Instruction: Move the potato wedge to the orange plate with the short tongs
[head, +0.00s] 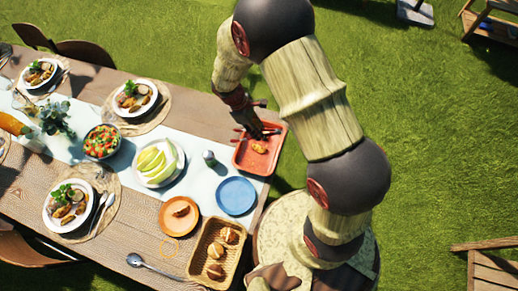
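My gripper (250,124) is over the far edge of a red tray (243,168) at the table's right end. Dark thin parts at its end reach over the tray; I cannot tell fingers from tongs there, or whether it is shut. A small golden-brown piece (259,149), likely a potato wedge, lies in the tray just below the gripper, apart from it. The orange plate (169,226) lies to the lower left and has a brown piece (182,211) on it. The short tongs cannot be clearly made out.
A blue plate (236,196) lies between the tray and a basket (204,263) of bread rolls. A bowl of melon slices (158,162), a small shaker (209,158) and a salad bowl (102,142) stand to the left. A spoon (150,268) lies near the front edge.

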